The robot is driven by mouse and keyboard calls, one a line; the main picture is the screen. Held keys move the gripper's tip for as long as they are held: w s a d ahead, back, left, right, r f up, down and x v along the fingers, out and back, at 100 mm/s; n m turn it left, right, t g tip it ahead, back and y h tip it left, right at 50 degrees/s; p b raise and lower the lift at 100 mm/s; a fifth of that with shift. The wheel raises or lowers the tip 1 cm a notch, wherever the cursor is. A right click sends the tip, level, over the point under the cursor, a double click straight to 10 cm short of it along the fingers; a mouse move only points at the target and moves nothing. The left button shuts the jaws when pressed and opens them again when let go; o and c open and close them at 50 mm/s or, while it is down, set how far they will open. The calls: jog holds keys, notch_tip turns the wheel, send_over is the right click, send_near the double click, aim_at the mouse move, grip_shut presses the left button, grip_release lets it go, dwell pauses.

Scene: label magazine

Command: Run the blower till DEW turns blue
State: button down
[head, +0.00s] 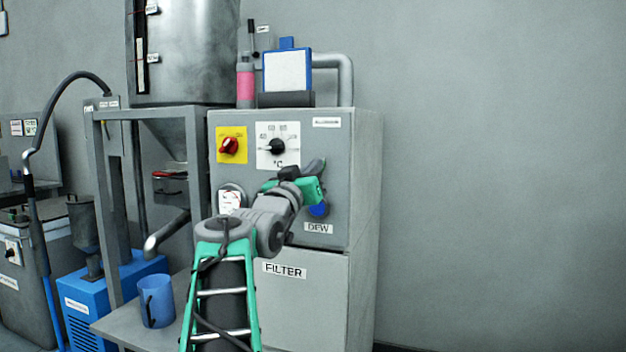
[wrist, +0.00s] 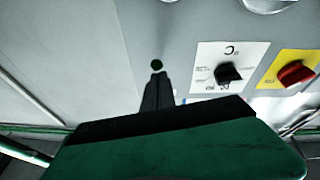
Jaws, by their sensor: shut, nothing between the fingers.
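The grey dryer cabinet (head: 345,190) bears a DEW label (head: 318,228). A blue patch (head: 318,210), seemingly the DEW indicator, shows just above that label, partly hidden by my gripper. My gripper (wrist: 157,75) is shut and empty, its fingers pointing at the panel; its green body shows in front of the cabinet in the head view. The blower itself is not identifiable.
The black temperature dial (head: 277,147) and the red knob (head: 229,146) on its yellow plate are above my arm. The FILTER door (head: 300,300) is below. A blue cup (head: 157,300) stands on a shelf at the left. The wall side at right is clear.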

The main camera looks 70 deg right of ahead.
jog(key=shift+f, duration=0.35)
jog(key=b+v, duration=0.6)
jog(key=v, duration=0.4)
jog(key=shift+d, duration=0.1)
